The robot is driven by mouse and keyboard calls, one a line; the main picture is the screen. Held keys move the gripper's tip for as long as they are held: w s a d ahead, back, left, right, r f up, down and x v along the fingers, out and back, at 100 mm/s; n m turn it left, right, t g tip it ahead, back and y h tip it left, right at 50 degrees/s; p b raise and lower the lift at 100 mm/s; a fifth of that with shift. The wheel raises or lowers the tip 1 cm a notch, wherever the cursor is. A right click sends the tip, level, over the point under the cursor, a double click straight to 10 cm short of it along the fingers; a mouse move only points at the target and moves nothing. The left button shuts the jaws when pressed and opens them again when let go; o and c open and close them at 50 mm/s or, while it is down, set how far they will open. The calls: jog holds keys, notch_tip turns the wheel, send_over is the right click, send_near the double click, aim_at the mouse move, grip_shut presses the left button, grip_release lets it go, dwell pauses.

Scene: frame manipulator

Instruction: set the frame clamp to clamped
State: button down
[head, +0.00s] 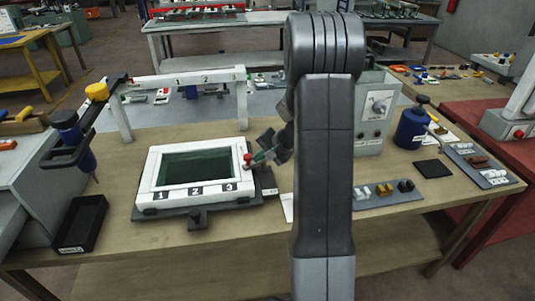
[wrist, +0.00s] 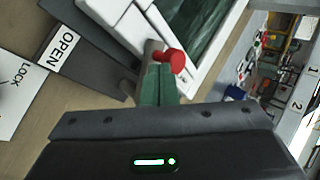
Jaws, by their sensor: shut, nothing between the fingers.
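A white frame (head: 149,177) with a dark green panel and labels 1, 2 and 3 lies on a dark base on the workbench. The frame clamp's red-tipped handle (head: 248,158) is at its right side; the red knob (wrist: 172,60) and grey lever also show in the wrist view. My gripper (head: 257,158) is shut and empty, its green fingers (wrist: 158,85) right beside the lever; I cannot tell whether they touch. An OPEN label (wrist: 68,49) is on the dark base, and a LOCK label (wrist: 17,88) is on a white plate beside it. My arm hides part of the bench.
A white gantry (head: 190,80) stands behind the frame. A black tray (head: 80,222) lies at front left, below a blue tool on a bracket (head: 66,125). Right of my arm are a grey control box (head: 375,115), a blue bottle (head: 411,130) and a parts strip (head: 385,195).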

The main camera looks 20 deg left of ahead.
aim_at(249, 155)
jog(key=shift+a, duration=0.15)
jog(key=a+m+t, duration=0.1)
jog(key=m, duration=0.1)
jog(key=a+m+t+b, duration=0.1)
jog(key=shift+m+t+h, duration=0.3)
jog(key=shift+m+h, duration=0.1)
jog(key=shift+w+a+b, duration=0.1)
jog(key=shift+a+b, duration=0.3)
jog(key=shift+b, duration=0.2)
